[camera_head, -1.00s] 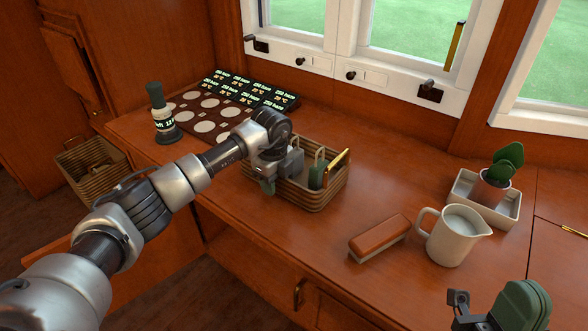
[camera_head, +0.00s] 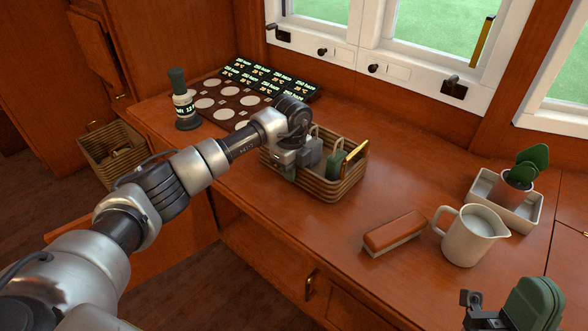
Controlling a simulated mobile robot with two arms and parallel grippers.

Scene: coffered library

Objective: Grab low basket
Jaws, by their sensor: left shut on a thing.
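The gripper and wrist hide that part of the rim, so the exact grip point is not visible. My right gripper (camera_head: 487,312) is at the bottom right, cut off by the frame, in front of the desk and away from the basket. Its jaws cannot be made out.
A brown-topped block (camera_head: 394,230), a cream pitcher (camera_head: 470,238) and a potted plant in a tray (camera_head: 478,189) stand to the right. Another basket (camera_head: 92,150) sits lower left.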

